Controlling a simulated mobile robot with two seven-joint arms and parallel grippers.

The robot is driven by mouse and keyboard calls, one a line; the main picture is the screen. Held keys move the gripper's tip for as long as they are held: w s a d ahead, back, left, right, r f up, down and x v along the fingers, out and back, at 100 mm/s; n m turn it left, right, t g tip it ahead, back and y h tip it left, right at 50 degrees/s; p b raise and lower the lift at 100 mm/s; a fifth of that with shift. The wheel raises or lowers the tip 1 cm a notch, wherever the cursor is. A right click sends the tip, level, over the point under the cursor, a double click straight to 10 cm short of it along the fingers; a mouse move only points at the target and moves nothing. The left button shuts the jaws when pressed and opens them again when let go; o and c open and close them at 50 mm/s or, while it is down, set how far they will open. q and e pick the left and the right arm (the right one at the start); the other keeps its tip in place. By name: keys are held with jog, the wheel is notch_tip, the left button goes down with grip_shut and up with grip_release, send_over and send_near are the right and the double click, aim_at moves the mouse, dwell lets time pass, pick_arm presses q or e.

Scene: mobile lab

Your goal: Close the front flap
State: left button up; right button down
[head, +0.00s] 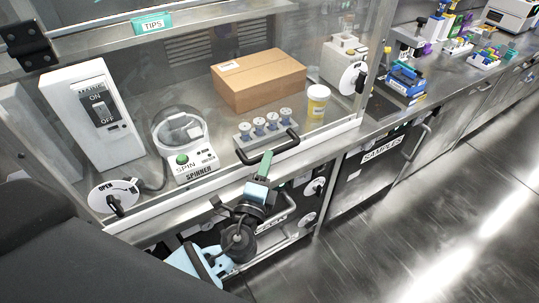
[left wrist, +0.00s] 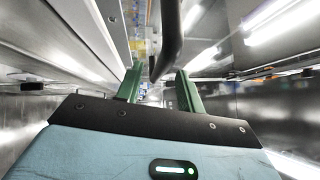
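The front flap looks like the clear panel across the cabinet front; its pane is hard to make out, and I cannot tell how far it stands open. A black bar handle (head: 268,152) shows at its lower middle, in front of the tube rack. My left gripper (head: 262,166) is just below and beside this handle, with green fingers. In the left wrist view the fingers (left wrist: 158,86) are apart, and the dark bar (left wrist: 170,38) lies beyond and roughly between their tips. Nothing is visibly gripped. My right gripper is not in view.
Inside stand a power switch box (head: 94,114), a spinner (head: 184,147), a tube rack (head: 264,130), a cardboard box (head: 258,80) and a yellow-labelled jar (head: 317,102). Round dials sit at left (head: 114,197) and right (head: 352,77). A SAMPLES drawer (head: 376,160) is lower right.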

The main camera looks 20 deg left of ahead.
pick_arm(q)
jog(key=shift+s+d+f+b, duration=0.1)
jog(key=shift+s+f+b, duration=0.05)
jog(key=shift+s, duration=0.75)
jog(key=shift+s+d+f+b, duration=0.1)
jog(key=shift+s+b, duration=0.05)
jog(key=shift+s, duration=0.75)
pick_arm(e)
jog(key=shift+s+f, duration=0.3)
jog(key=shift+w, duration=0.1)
